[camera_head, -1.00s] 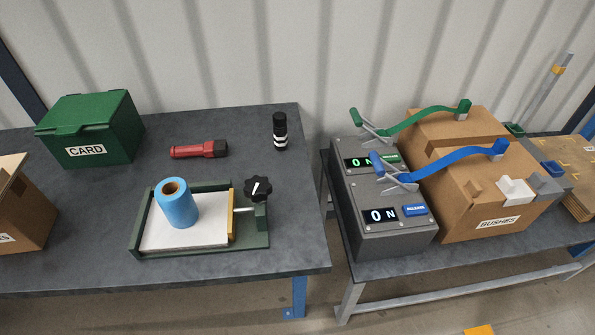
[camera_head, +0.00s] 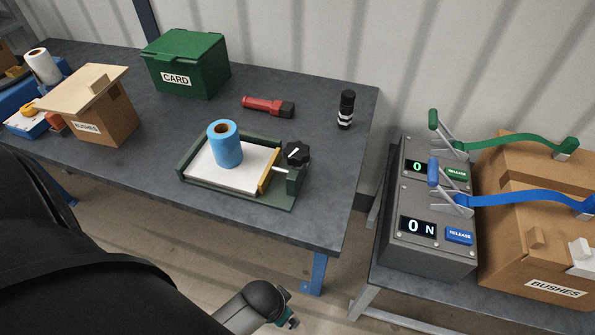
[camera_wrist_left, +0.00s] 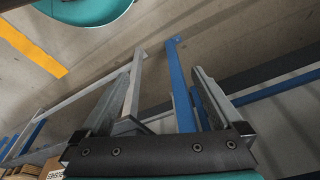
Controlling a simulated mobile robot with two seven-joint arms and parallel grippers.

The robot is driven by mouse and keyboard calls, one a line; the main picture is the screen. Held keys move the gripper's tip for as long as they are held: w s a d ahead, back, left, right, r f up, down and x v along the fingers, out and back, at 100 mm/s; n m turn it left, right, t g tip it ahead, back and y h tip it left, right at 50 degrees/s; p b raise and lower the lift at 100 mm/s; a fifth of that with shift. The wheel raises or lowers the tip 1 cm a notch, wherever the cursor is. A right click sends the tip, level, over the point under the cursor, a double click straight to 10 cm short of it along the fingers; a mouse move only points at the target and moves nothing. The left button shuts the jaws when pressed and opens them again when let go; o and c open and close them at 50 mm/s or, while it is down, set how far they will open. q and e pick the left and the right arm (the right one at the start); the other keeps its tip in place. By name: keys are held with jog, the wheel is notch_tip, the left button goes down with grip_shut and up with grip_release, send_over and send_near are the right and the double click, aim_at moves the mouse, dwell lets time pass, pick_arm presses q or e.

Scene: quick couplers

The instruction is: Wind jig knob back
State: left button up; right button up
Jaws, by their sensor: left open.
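The jig (camera_head: 235,203) is a dark green frame on the left-hand table in the head view. Its black lobed knob (camera_head: 296,154) has a white pointer mark and sits at the jig's right end. A short shaft runs beside it to a yellow bar (camera_head: 269,172). A white sheet lies in the jig, and a blue roll (camera_head: 225,148) stands upright on it. My left gripper, in the left wrist view (camera_wrist_left: 160,90), is open and empty, with floor and table legs behind its fingers. It is well away from the knob. My right gripper is not seen.
A BUSHES carton (camera_head: 105,122) is left. A grey device with levers (camera_head: 428,244) stands right, across a gap. The table front is clear.

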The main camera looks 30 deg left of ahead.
aim_at(297, 142)
pick_arm(q)
jog(key=w+a+r+m+t+y, duration=0.1)
jog(key=w+a+r+m+y, duration=0.15)
jog(key=r, duration=1.35)
jog(key=w+a+r+m+t+y, duration=0.1)
jog(key=w+r+m+t+y, duration=0.1)
jog(key=m, duration=0.3)
jog(key=w+a+r+m+t+y, duration=0.2)
jog(key=w+m+t+y, duration=0.1)
jog(key=m, duration=0.3)
jog(key=w+a+r+m+t+y, duration=0.2)
jog(key=w+m, duration=0.2)
jog(key=m, duration=0.2)
jog(key=shift+w+a+r+y, duration=0.2)
jog(key=shift+r+y, duration=0.1)
jog(key=shift+y, duration=0.05)
jog(key=w+d+r+m+t, duration=0.3)
jog(key=m+t, duration=0.2)
jog(key=m, duration=0.3)
jog(key=x, duration=0.4)
jog(key=b+x, duration=0.1)
jog(key=x, duration=0.9)
jog(key=shift+w+f+b, duration=0.35)
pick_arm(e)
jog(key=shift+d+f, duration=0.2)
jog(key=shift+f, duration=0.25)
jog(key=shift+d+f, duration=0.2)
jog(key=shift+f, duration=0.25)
